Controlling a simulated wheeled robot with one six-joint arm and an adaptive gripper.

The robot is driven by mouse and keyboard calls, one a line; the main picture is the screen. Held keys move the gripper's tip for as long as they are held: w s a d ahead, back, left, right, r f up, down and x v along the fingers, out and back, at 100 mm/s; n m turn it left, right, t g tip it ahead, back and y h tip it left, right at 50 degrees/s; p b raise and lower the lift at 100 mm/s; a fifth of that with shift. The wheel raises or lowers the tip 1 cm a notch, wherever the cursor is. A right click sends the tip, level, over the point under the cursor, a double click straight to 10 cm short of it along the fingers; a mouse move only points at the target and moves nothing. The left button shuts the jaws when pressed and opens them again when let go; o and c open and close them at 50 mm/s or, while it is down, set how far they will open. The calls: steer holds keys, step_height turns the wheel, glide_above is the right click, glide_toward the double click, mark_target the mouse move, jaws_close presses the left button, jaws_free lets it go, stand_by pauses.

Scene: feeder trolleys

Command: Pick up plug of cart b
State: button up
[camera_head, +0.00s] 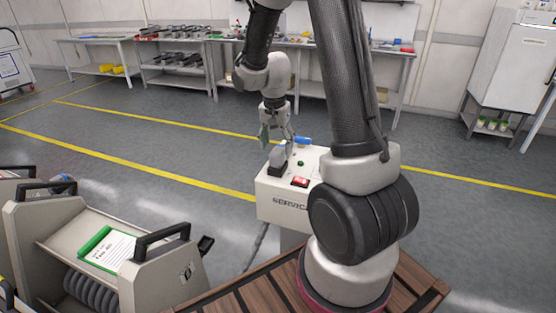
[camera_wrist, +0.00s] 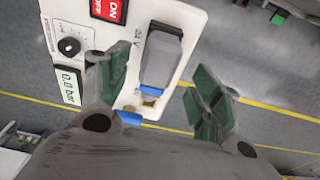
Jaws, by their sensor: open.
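A grey plug-like block (camera_head: 278,160) stands on top of the white service box (camera_head: 285,205). In the wrist view the grey block (camera_wrist: 162,58) has a blue strip at its lower end. My gripper (camera_head: 277,138) is above the box, close to the block. In the wrist view the green-padded fingers of my gripper (camera_wrist: 157,88) are apart, one on each side of the block's lower end, with nothing held. I cannot tell whether either finger touches it.
A grey cart (camera_head: 150,285) with black handles and a green-framed card (camera_head: 108,249) stands at left. Benches line the wall; the marked floor between is clear.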

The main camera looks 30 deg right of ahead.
mark_target(278, 150)
steer(key=f, duration=0.4)
steer(key=shift+w+d+f, duration=0.15)
steer(key=shift+d+f, duration=0.1)
steer(key=shift+d, duration=0.05)
jaws_close()
step_height(278, 150, up, 13)
stand_by(0.7)
